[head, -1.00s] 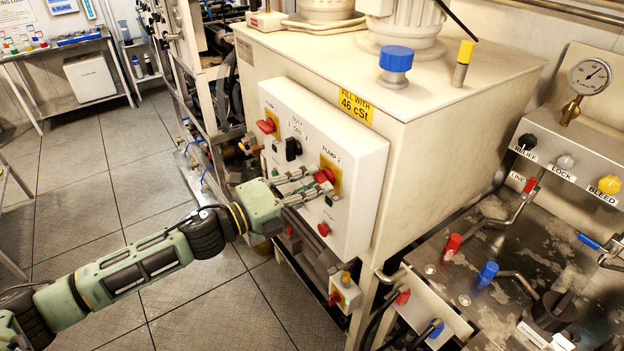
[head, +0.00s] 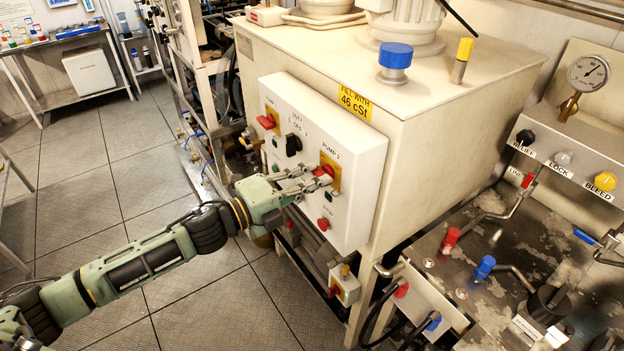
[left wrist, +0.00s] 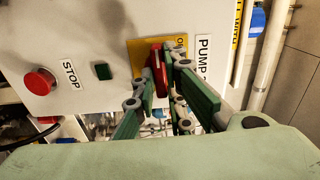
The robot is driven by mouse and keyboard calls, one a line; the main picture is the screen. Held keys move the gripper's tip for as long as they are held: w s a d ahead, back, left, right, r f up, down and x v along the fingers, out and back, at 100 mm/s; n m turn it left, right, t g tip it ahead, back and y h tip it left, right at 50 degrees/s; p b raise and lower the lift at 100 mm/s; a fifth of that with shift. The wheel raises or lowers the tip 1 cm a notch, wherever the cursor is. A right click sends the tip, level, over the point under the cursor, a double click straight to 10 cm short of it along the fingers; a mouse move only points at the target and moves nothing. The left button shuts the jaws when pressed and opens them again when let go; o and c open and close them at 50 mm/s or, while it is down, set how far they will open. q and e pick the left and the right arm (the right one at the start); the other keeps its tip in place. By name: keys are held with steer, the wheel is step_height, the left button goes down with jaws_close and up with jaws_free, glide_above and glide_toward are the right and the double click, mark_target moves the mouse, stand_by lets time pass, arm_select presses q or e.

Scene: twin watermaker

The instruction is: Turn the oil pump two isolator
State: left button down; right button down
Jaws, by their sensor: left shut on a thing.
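The pump 2 isolator (head: 327,171) is a red handle on a yellow plate (head: 335,183), at the right of the white control panel (head: 362,188). My left gripper (head: 318,176) reaches in from the left and is shut on the red handle. In the left wrist view the red handle (left wrist: 158,68) sits between the two green-padded fingers, in front of the yellow plate (left wrist: 140,55) by the partly covered PUMP label (left wrist: 203,60). The fingers hide part of the handle. My right gripper is not in view.
The pump 1 isolator (head: 267,121), a black selector knob (head: 292,145) and a red stop button (head: 323,224) are on the same panel. In the left wrist view the stop button (left wrist: 40,82) is left of the fingers. Floor at left is clear.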

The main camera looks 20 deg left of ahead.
arm_select(q)
steer(key=c, duration=1.8)
jaws_free()
steer(key=v, duration=1.2)
steer(key=shift+a, duration=0.1)
